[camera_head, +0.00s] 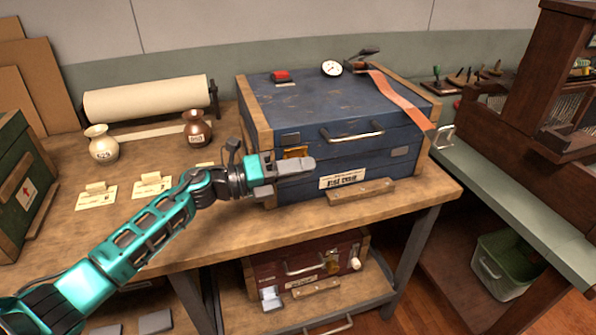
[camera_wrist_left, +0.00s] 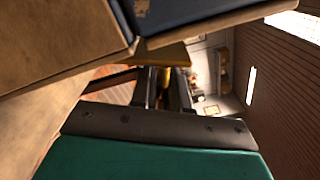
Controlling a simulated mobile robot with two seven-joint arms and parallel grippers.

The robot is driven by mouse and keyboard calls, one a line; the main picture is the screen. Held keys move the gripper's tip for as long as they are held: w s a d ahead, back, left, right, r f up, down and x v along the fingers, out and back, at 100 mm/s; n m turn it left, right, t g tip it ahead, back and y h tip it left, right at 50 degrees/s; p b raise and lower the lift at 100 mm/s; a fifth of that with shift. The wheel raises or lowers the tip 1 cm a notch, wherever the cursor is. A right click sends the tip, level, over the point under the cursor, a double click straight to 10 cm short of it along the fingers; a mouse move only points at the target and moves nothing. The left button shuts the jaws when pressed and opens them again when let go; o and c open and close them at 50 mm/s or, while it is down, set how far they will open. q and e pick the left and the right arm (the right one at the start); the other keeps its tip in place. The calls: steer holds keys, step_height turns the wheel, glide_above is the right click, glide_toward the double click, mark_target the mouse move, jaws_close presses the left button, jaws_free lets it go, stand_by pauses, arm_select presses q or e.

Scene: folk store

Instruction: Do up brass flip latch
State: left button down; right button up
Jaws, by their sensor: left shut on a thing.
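A blue wooden chest (camera_head: 390,139) with a closed lid stands on the bench. The brass flip latch (camera_head: 295,152) is on the left part of its front face, near the lid seam. My left gripper (camera_head: 302,168) is at the latch, shut on it, its fingers covering the lower part. In the left wrist view, a brass plate of the latch (camera_wrist_left: 168,54) shows just beyond the dark fingers (camera_wrist_left: 165,90), below the chest's edge. Whether the latch is fastened cannot be told. My right gripper is not in view.
A paper label (camera_head: 342,178) and a wooden block (camera_head: 362,191) are at the chest's lower front. An orange strap (camera_head: 398,99) hangs over its right side. Two small vases (camera_head: 102,144) and a paper roll (camera_head: 150,98) stand left. A red chest (camera_head: 310,262) is below.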

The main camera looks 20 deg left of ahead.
mark_target(294, 152)
arm_select(q)
steer(key=shift+w+a+r+n+p, duration=0.35)
steer(key=shift+w+r+n+p, duration=0.25)
steer(key=shift+n, duration=0.4)
steer(key=shift+w+a+r+n+p, duration=0.35)
steer(key=shift+r+n+p, duration=0.25)
steer(key=shift+n+p, duration=0.3)
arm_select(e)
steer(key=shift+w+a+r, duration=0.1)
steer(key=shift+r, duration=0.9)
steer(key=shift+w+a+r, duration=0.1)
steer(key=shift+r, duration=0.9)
arm_select(q)
steer(key=shift+w, duration=0.1)
steer(key=c, duration=1.3)
jaws_free()
steer(key=shift+o, duration=0.5)
steer(key=shift+f, duration=0.15)
steer(key=shift+a+f, duration=0.1)
steer(key=b+v, duration=0.1)
steer(key=v, duration=1.1)
steer(key=shift+s+a+b, duration=0.2)
steer(key=shift+s+b, duration=0.1)
steer(key=shift+b, duration=0.1)
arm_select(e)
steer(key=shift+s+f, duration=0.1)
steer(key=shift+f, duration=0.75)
